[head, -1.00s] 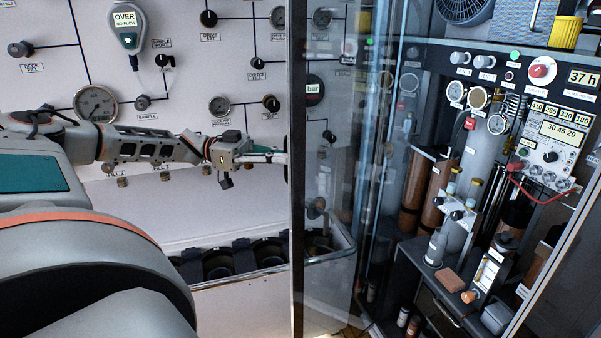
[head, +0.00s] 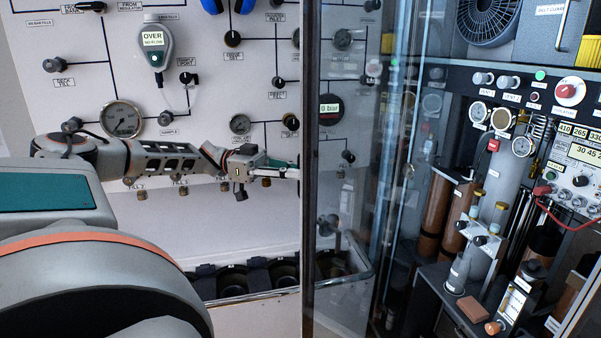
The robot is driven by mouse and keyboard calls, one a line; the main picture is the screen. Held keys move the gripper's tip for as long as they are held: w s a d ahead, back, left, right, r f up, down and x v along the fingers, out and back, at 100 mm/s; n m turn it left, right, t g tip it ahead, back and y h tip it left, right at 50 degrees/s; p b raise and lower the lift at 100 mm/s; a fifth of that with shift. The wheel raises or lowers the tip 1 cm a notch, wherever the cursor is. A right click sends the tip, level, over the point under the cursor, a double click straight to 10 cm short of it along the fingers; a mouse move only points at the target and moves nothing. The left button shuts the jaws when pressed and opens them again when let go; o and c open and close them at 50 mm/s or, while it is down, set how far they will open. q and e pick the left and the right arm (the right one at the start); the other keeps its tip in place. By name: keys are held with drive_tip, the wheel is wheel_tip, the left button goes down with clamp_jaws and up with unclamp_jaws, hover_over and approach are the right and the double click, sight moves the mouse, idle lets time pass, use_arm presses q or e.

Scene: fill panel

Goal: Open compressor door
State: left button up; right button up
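The compressor door (head: 340,230) is a tall glass panel with a dark vertical edge, standing ajar in the middle of the head view. The compressor cabinet (head: 500,180) is exposed to its right. My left arm comes in from the left, and its gripper (head: 285,167) is at the door's dark edge, about mid-height. The fingertips meet or pass behind that edge, so I cannot tell whether they grip it or only touch it. The door's handle cannot be made out. My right gripper is not in view.
The fill panel (head: 210,80) with gauges and knobs is behind my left arm. A tray of dark cylinder holders (head: 258,274) runs below it, partly behind the glass. Inside the cabinet are brown cylinders (head: 458,215), hoses and a grey shelf.

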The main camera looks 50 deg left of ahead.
use_arm(q)
drive_tip(key=v, duration=1.2)
idle(0.5)
